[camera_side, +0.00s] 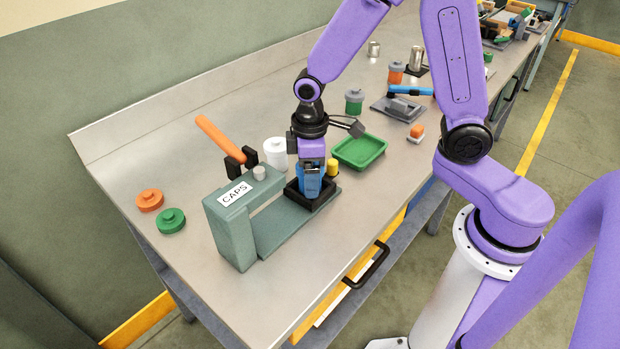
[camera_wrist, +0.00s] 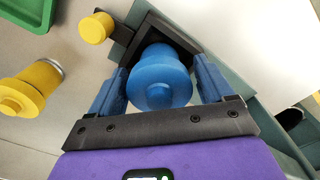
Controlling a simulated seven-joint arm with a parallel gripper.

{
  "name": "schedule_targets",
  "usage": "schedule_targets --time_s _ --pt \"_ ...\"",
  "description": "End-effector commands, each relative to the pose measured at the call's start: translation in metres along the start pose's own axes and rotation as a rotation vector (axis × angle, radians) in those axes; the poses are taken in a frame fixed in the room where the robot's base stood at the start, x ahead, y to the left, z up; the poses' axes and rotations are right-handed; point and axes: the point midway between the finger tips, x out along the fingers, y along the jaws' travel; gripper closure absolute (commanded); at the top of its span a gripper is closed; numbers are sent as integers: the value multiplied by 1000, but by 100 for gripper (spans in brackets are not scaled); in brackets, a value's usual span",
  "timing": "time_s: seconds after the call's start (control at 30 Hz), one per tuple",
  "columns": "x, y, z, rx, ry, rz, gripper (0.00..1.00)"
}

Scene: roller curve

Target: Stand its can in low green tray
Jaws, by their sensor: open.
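A blue can with a round knobbed lid (camera_wrist: 160,80) sits in the black square holder (camera_side: 326,192) of the grey-green CAPS fixture (camera_side: 232,225). My gripper (camera_side: 310,188) is over the holder, pointing down. In the wrist view its blue fingers (camera_wrist: 162,88) stand open on both sides of the can, with narrow gaps visible. The can's lower part is hidden in the holder. In the side view my fingers mostly hide the can. The low green tray (camera_side: 358,152) lies empty to the right of the holder; its corner shows in the wrist view (camera_wrist: 38,15).
A yellow knob (camera_wrist: 95,28) sits at the holder's edge, and a yellow lidded can (camera_wrist: 30,88) stands nearby. A white can (camera_side: 275,152) and an orange-handled tool (camera_side: 218,138) are behind the fixture. A green can (camera_side: 354,102) stands behind the tray. Orange (camera_side: 150,200) and green (camera_side: 171,220) lids lie left.

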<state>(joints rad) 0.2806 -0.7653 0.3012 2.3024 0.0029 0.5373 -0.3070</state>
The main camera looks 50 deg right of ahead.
Motion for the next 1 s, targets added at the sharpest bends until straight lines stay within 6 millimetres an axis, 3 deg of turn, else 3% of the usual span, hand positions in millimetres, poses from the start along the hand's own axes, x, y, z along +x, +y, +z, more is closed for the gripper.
schedule_targets --time_s 0.03,0.17,0.27,0.67,0.87,1.0 --pt "0 0 0 0 0 0 19" --pt "0 0 0 0 0 0 61" --pt "0 0 0 0 0 0 73" --pt "-9 0 -1 0 3 1 73" --pt "-33 1 -1 0 6 4 73" --pt "-50 -8 12 -1 5 3 73"
